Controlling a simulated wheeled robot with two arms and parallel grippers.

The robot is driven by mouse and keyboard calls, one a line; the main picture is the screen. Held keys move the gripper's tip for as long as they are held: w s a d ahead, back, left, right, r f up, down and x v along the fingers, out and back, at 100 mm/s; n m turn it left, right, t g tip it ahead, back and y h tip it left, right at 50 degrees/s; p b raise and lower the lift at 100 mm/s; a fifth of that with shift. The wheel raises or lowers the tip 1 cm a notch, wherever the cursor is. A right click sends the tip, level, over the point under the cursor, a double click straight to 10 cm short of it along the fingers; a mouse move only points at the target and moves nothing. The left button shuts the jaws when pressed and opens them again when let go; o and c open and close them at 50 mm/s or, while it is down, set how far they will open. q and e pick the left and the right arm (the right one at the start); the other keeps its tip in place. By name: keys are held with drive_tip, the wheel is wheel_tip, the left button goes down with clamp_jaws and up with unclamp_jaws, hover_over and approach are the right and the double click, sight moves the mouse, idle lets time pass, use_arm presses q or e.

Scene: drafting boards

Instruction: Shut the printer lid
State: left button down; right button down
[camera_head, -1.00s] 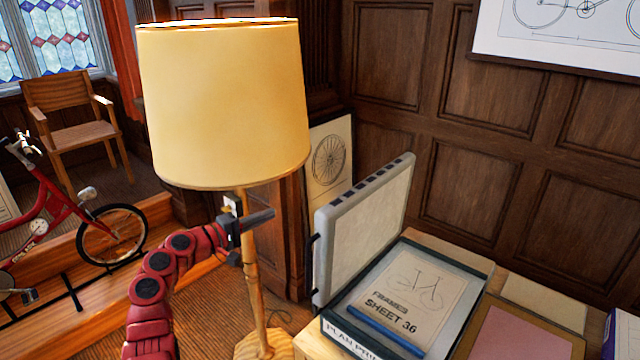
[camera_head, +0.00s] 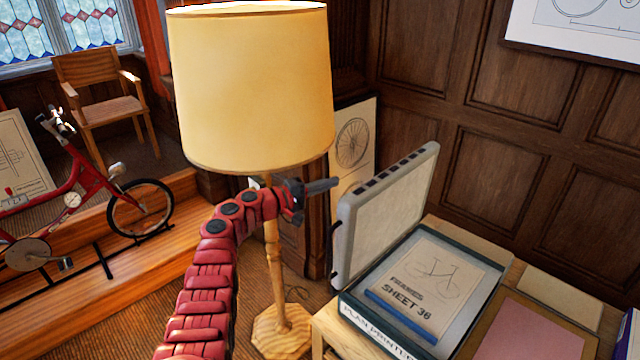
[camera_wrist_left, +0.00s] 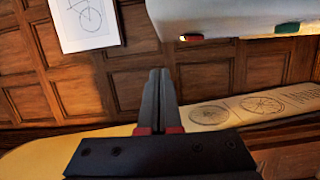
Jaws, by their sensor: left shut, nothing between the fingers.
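The plan printer (camera_head: 377,338) sits on a wooden table at the lower right. A sheet marked "SHEET 36" (camera_head: 425,283) shows on its bed. Its pale grey lid (camera_head: 392,222) stands open, nearly upright, along the printer's left side. My left gripper (camera_head: 334,184) is shut and empty, left of the lid near the height of its upper edge. A small gap shows between them in the head view. In the left wrist view the shut fingers (camera_wrist_left: 160,75) point up the picture, below a pale body with coloured marks, probably the lid. My right gripper is not in view.
A floor lamp (camera_head: 250,90) with a large yellow shade stands close beside my left arm and gripper. Right of the printer lie a pink sheet (camera_head: 525,340) and a beige one (camera_head: 560,297). A framed wheel drawing (camera_head: 352,140) leans behind the lid.

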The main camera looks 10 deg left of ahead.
use_arm(q)
drive_tip(key=s+d+p, duration=0.2)
drive_tip(key=d+p, duration=0.1)
drive_tip(key=shift+s+f, duration=0.15)
idle(0.5)
